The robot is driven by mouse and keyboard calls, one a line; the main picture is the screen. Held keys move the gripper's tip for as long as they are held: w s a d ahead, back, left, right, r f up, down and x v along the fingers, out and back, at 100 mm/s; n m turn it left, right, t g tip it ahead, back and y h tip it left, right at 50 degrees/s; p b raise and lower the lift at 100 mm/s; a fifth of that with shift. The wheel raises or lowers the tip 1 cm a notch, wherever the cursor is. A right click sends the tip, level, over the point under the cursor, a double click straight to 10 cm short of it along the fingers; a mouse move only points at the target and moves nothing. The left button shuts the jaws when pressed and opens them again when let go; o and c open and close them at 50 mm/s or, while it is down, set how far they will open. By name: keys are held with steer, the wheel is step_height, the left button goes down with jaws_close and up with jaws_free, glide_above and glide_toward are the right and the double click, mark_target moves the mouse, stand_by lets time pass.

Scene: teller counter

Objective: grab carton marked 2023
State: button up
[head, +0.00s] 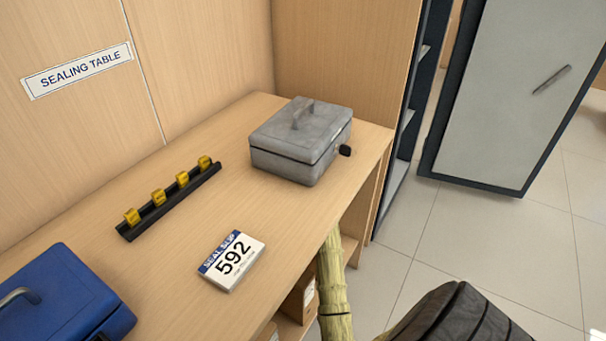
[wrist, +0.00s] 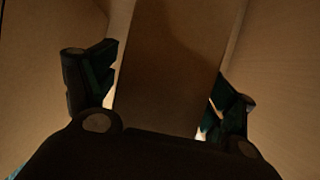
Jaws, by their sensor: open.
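In the wrist view my gripper (wrist: 163,76) is open, with one finger at the left and one at the right. A plain brown box-like face, probably a carton (wrist: 165,45), stands between the fingers in deep shadow. Small gaps show beside the fingers; I cannot tell whether either touches it. No marking is readable on it. In the head view parts of cartons (head: 303,296) show on the shelf under the table, partly hidden by the tabletop and my arm. Their year labels cannot be read. My gripper is hidden in the head view.
The wooden table (head: 190,280) overhangs the shelf. On it are a grey cash box (head: 300,140), a blue box (head: 60,300), a black rack with yellow pieces (head: 170,200) and a slip numbered 592 (head: 232,260). Tiled floor (head: 450,240) is clear at right, before a grey cabinet (head: 520,90).

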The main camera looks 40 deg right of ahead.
steer(key=shift+f, duration=0.3)
stand_by(0.5)
steer(key=shift+a, duration=0.1)
jaws_close()
